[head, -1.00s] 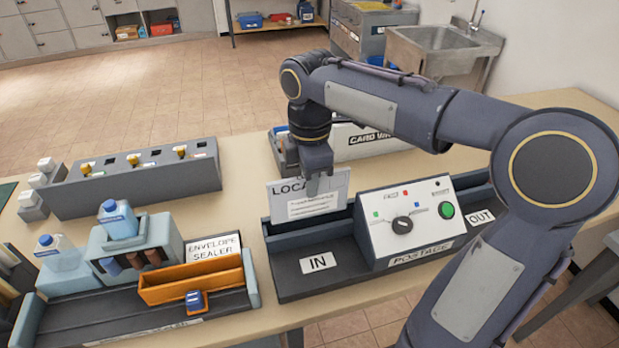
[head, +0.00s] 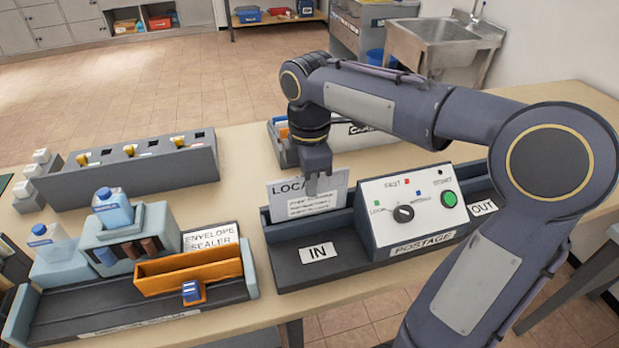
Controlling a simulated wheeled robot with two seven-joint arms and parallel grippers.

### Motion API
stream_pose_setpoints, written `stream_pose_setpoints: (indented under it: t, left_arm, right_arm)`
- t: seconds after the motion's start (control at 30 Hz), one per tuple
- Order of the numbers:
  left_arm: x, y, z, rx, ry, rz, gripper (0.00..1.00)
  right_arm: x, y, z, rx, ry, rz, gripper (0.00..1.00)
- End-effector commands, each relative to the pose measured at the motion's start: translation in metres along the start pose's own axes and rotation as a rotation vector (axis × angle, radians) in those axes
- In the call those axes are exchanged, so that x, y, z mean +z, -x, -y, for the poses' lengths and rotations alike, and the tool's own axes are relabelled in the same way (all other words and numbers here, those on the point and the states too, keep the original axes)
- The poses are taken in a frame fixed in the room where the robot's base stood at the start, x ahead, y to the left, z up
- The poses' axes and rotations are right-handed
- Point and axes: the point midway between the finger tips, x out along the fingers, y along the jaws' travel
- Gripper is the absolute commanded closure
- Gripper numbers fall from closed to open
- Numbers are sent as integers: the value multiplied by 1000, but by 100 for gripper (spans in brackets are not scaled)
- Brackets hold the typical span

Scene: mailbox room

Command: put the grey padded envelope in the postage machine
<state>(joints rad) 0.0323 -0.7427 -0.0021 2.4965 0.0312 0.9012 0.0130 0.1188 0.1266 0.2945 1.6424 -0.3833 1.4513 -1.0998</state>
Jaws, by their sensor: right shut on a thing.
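The grey padded envelope (head: 283,198), with a label reading LOCAL, is upright at the rear edge of the postage machine's IN tray (head: 340,270). My right gripper (head: 314,186) is shut on its upper part from above. I cannot tell whether its lower edge touches the machine. The postage machine (head: 385,220) has a dark dial (head: 403,213) with green, red and blue marks around it, and a green START button (head: 449,199). Its OUT side (head: 482,208) is partly hidden by my right arm. My left gripper is not in view.
The envelope sealer (head: 120,300) with an orange tray (head: 190,272) and blue bottles stands left of the machine. A grey rack (head: 140,180) stands behind the sealer. A card box (head: 355,137) sits behind the envelope. The IN tray's front part is clear.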

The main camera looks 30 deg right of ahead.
Motion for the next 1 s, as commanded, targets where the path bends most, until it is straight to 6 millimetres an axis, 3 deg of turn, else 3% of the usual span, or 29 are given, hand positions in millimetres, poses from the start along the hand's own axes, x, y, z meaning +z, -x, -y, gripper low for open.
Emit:
stream_pose_setpoints:
  t: [0.27,0.6,0.9,0.93,1.0]
  left_arm:
    - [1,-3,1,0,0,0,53]
    - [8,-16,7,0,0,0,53]
    - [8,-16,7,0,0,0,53]
    - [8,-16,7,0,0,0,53]
    - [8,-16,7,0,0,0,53]
  right_arm:
    - [0,-4,0,0,0,0,100]
    - [0,-27,0,0,0,0,100]
    - [0,-28,0,0,0,0,100]
    - [0,-28,0,0,0,0,86]
    - [0,-28,0,0,0,0,77]
